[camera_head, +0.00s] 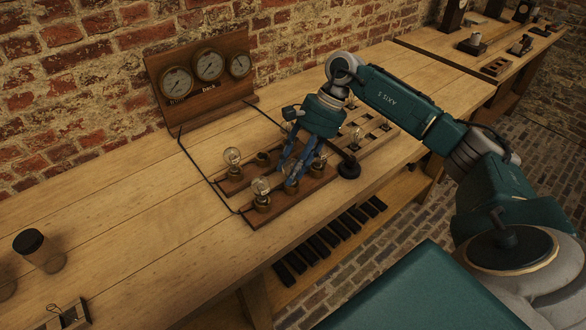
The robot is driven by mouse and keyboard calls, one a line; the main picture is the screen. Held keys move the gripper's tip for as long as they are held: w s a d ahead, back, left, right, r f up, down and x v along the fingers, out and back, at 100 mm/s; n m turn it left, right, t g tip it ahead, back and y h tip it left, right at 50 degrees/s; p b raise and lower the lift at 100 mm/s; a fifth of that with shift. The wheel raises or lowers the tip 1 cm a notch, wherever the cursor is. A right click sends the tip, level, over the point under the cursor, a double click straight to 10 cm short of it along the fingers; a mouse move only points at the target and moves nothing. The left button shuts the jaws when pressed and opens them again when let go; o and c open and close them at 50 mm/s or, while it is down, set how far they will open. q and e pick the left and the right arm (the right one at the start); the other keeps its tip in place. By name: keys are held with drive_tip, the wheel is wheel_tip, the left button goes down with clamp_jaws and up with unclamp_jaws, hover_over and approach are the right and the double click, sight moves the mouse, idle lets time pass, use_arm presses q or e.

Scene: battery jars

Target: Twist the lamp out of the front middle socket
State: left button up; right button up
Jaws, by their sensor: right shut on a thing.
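A wooden board (279,217) with lamp sockets lies on the bench. The front middle lamp (292,171) is partly hidden behind the blue fingers of my right gripper (293,168), which is shut on it from above. Its brass socket (291,187) shows below the fingers. Whether the lamp is still seated in the socket I cannot tell. A front left lamp (261,187) and a front right lamp (320,163) stand close on either side. My left gripper is not in view.
A back left lamp (232,156) and an apparently empty socket (263,158) are behind. A gauge panel (205,78) stands by the brick wall. A black round knob (349,168) sits right of the gripper.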

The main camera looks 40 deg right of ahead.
drive_tip(key=shift+n+g+b, duration=0.3)
drive_tip(key=shift+n+b, duration=0.15)
drive_tip(key=shift+n, duration=0.05)
drive_tip(key=n+g+b, duration=0.1)
drive_tip(key=n, duration=0.2)
drive_tip(key=shift+w+f+b, duration=0.1)
drive_tip(key=shift+w+b, duration=0.05)
drive_tip(key=shift+b, duration=0.2)
drive_tip(key=shift+n+g, duration=0.4)
drive_tip(key=shift+n, duration=0.1)
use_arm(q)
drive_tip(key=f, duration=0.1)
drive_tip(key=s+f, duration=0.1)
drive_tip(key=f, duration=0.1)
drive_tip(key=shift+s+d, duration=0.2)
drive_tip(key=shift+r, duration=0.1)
use_arm(e)
drive_tip(key=shift+r, duration=0.6)
drive_tip(key=shift+r+p, duration=0.4)
drive_tip(key=shift+r, duration=0.3)
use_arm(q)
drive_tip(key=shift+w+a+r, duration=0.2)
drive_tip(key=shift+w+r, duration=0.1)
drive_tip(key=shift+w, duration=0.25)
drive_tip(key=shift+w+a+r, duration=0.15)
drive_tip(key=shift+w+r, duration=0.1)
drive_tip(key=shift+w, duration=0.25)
